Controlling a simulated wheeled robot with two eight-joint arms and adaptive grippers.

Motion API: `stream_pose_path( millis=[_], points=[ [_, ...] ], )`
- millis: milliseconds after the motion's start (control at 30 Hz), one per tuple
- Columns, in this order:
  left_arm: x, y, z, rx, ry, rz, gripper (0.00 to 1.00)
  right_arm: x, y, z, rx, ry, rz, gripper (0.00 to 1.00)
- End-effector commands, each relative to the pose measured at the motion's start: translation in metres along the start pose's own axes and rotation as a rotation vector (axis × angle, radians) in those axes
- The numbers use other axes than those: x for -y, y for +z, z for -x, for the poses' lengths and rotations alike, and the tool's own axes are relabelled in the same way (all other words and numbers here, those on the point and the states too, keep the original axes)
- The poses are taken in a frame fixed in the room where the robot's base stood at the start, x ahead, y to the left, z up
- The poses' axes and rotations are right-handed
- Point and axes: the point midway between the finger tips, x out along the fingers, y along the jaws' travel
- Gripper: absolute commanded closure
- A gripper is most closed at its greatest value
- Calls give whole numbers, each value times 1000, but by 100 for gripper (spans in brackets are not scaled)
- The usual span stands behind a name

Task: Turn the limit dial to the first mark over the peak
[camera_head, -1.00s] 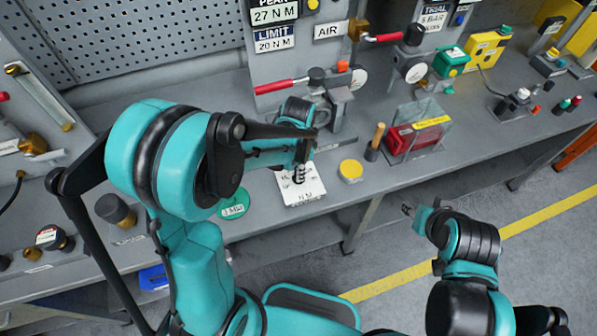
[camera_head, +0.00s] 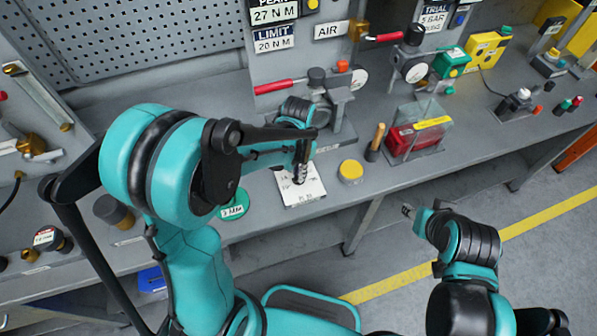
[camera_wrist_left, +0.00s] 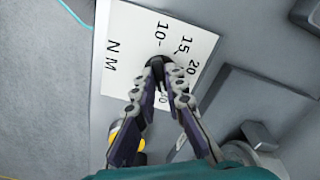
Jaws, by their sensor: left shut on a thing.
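The limit dial is a white plate (camera_head: 308,194) on the bench top, with a small dark knob (camera_wrist_left: 158,66) in its middle. In the left wrist view the plate (camera_wrist_left: 114,55) shows the marks 10, 15 and 20 and the letters N M; the other marks are partly hidden by my fingers. My left gripper (camera_head: 300,179) points down over the plate and is shut on the knob. Its fingers also show in the left wrist view (camera_wrist_left: 162,72). Where the knob points cannot be told. My right gripper (camera_head: 408,210) is over the floor in front of the bench, away from the dial.
Signs on the upright panel read peak 27 N M (camera_head: 273,12) and limit 20 N M (camera_head: 273,39). A yellow disc (camera_head: 351,171), a wooden-handled tool (camera_head: 376,142) and a clear-covered red box (camera_head: 415,135) stand right of the dial. A green tag (camera_head: 235,205) lies to its left.

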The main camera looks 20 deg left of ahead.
Motion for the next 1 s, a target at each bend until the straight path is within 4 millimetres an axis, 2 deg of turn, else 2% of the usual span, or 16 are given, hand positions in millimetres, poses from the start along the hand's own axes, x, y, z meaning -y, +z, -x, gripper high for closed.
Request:
stream_pose_path(
  millis=[200, 233, 300, 667, 767, 1000],
  points=[
    [0, 0, 0, 0, 0, 0, 100, 0, 0, 0, 0, 0, 0, 59],
    [0, 0, 0, 0, 0, -1, 84, 0, 0, 0, 0, 0, 0, 59],
    [0, 0, 0, 0, 0, -1, 68, 0, 0, 0, 0, 0, 0, 59],
    [0, 0, 4, 0, 0, -1, 68, 0, 0, 0, 0, 0, 0, 59],
    [0, 0, 15, 0, 0, -1, 68, 0, 0, 0, 0, 0, 0, 59],
    [0, 0, 66, 0, 0, -1, 68, 0, 0, 0, 0, 0, 0, 59]
  ],
)
